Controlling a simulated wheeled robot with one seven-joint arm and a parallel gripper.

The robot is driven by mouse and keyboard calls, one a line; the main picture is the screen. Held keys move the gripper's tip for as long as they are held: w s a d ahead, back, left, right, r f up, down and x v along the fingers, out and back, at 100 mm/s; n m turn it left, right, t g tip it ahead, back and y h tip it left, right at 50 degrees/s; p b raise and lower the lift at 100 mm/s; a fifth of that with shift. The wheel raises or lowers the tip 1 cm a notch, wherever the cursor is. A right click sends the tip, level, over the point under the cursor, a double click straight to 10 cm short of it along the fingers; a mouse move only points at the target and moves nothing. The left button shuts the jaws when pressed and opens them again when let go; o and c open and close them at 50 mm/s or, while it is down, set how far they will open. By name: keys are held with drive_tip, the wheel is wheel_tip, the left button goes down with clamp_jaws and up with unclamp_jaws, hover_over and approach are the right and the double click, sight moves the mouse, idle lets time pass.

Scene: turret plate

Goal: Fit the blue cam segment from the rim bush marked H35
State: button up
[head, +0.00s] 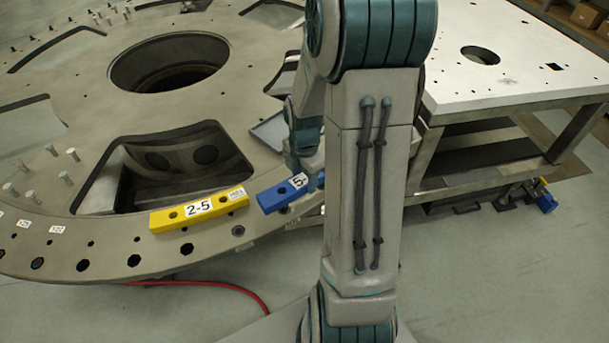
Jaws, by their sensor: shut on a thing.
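The blue cam segment (271,200) is a bar with dark holes and a white label reading "5-", the rest cut off. It is at the near right rim of the turret plate (60,228), just right of a yellow segment. My gripper (312,177) is shut on its right end, which is partly hidden behind the gripper and my arm. I cannot tell whether the blue segment touches the rim or hangs slightly above it. Any bush under the segment is hidden.
The yellow segment (199,211), marked "2-5", lies on the rim. Upright pins (66,178) stand at the left. A large cutout (180,170) opens behind the yellow segment. A metal table (510,75) stands at right. A red cable (235,289) lies on the floor.

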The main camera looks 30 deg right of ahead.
sight(304, 197)
drive_tip(key=shift+f+b, duration=1.6)
drive_tip(key=shift+f, duration=0.8)
drive_tip(key=o, duration=1.3)
wheel_tip(304, 197, up, 14)
drive_tip(key=shift+f, duration=0.1)
drive_tip(key=s+a+r+m+t, duration=0.3)
drive_tip(key=s+a+m, duration=0.9)
drive_tip(key=m, duration=0.7)
drive_tip(key=shift+s+r+m, duration=0.3)
drive_tip(key=shift+s+r, duration=0.1)
drive_tip(key=shift+r, duration=0.3)
